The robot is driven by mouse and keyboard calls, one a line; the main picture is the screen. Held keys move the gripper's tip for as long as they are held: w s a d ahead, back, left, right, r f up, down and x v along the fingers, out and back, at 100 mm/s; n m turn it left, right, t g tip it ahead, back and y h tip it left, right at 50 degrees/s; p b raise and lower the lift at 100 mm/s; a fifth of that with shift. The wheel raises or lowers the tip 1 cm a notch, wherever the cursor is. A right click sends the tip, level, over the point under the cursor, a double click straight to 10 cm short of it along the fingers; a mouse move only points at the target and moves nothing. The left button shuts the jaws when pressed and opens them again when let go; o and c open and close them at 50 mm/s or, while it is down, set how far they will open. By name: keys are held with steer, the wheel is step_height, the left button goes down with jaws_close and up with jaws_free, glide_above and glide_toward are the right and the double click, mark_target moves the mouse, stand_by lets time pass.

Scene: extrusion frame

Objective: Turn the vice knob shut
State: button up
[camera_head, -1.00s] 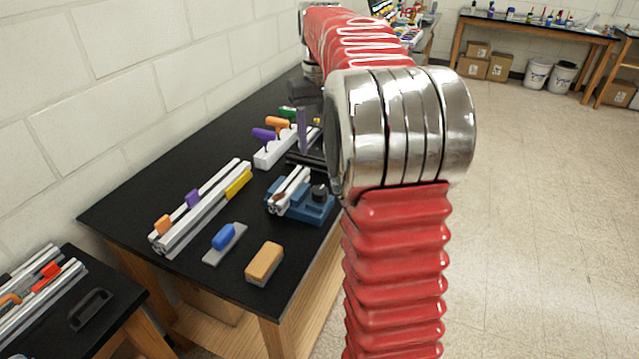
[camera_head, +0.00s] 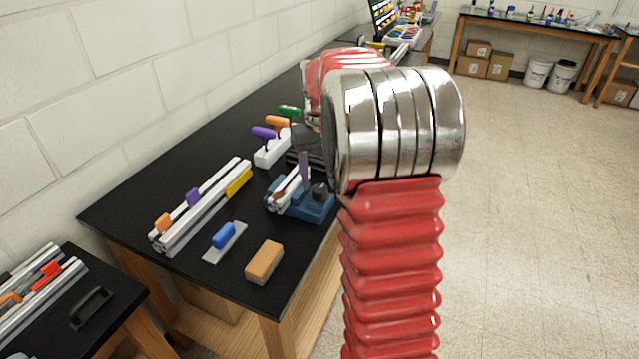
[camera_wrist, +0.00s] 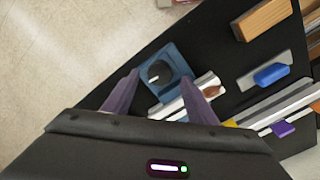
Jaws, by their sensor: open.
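The blue vice (camera_head: 313,207) sits on the black table near its right edge, with light extrusion pieces (camera_head: 288,186) lying at its left side. Its dark knob (camera_head: 320,190) stands on top. In the wrist view the vice (camera_wrist: 177,62) and its knob (camera_wrist: 158,72) show just beyond my fingertips. My gripper (camera_wrist: 160,82) is open, with its two purple fingers apart and nothing between the tips but the view of the vice. In the head view one purple finger (camera_head: 304,168) shows over the extrusion pieces, and my arm hides much of the rest.
A long extrusion with coloured clamps (camera_head: 205,212), a blue-handled plate (camera_head: 225,240) and an orange-topped block (camera_head: 264,262) lie nearer on the table. A white rack of coloured handles (camera_head: 270,150) stands behind the vice. The wall borders the table's left side.

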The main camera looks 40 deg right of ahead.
mark_target(319, 192)
steer(key=shift+f, duration=1.35)
steer(key=shift+c, duration=0.2)
steer(key=c, duration=1)
steer(key=shift+m, duration=1.4)
steer(key=o, duration=1)
